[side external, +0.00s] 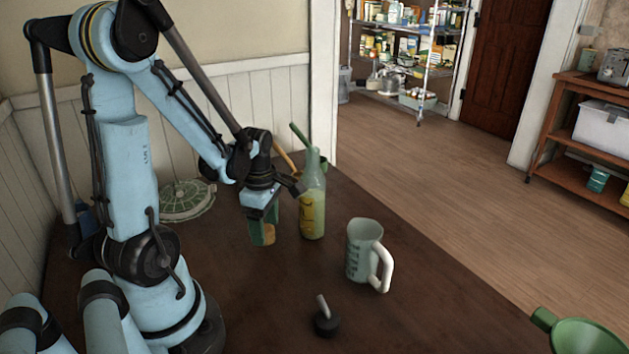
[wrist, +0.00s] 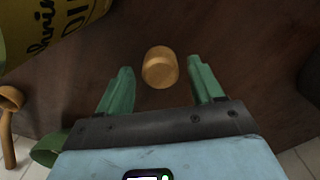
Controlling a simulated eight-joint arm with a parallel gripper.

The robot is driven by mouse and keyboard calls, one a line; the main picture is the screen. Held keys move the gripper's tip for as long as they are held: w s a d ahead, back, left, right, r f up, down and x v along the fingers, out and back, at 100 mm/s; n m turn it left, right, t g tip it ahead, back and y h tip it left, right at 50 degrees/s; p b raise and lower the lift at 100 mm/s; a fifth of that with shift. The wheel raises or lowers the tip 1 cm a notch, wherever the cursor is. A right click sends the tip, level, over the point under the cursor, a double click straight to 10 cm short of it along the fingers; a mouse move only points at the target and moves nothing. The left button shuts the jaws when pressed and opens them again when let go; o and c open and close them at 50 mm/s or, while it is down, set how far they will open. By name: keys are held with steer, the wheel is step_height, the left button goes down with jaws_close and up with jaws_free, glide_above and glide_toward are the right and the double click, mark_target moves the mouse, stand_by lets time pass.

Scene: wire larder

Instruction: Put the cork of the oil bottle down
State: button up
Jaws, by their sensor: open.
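The cork (wrist: 160,68) is a short light-brown cylinder that appears to stand on the dark table, between my gripper's green fingers. In the side external view the cork (side external: 269,237) shows low by the fingertips. My gripper (wrist: 159,84) is open, with a gap visible on both sides of the cork. In the side external view my gripper (side external: 262,232) points down, just left of the oil bottle (side external: 313,208). The bottle is clear glass with yellowish oil, upright, and its neck has no cork in it. Its yellow label (wrist: 40,28) shows in the wrist view's upper left.
A measuring jug (side external: 362,252) stands right of the bottle. A black object with a pale handle (side external: 326,322) sits nearer the front. A green funnel (side external: 580,334) is at bottom right. A pale green round item (side external: 187,200) lies behind my arm. The table between them is bare.

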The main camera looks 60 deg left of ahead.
mark_target(268, 229)
step_height(268, 229, up, 12)
steer(key=shift+f, duration=0.25)
stand_by(0.5)
steer(key=w+d+m+t, duration=0.3)
steer(key=d+m, duration=0.5)
steer(key=m, duration=0.5)
steer(key=w+d+m+t, duration=0.3)
steer(key=d+m, duration=0.5)
steer(key=m, duration=0.5)
steer(key=shift+r+m+t, duration=0.3)
steer(key=shift+r+t, duration=0.15)
steer(key=shift+t, duration=0.15)
